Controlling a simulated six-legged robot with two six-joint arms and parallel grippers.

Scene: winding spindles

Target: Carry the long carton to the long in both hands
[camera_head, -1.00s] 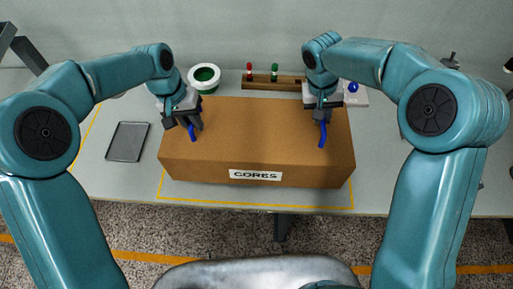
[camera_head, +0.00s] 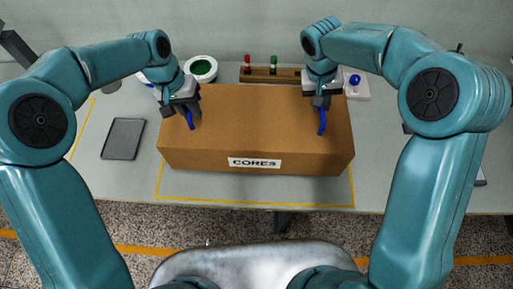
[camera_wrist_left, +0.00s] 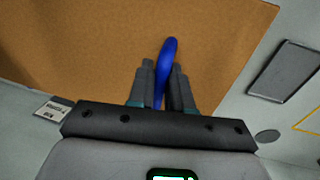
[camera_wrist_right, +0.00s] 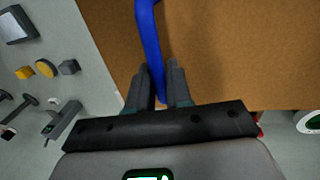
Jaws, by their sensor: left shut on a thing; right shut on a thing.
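The long carton (camera_head: 255,125) is a brown box with a white "CORES" label (camera_head: 254,163) on its near side. It appears level, and I cannot tell whether it is clear of the table. My left gripper (camera_head: 187,112) is shut on a blue handle (camera_head: 190,121) on the left part of the carton's top. That handle stands between the fingers in the left wrist view (camera_wrist_left: 168,62). My right gripper (camera_head: 321,103) is shut on the blue handle (camera_head: 321,124) at the right. It shows between the fingers in the right wrist view (camera_wrist_right: 150,40). The carton's underside is hidden.
A yellow outline (camera_head: 250,203) on the grey table runs in front of the carton. A dark flat tray (camera_head: 123,139) lies to its left. Behind are a white ring with a green centre (camera_head: 201,68) and a wooden rack (camera_head: 259,80) with red and green pegs. The blue knob (camera_head: 354,80) is behind right.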

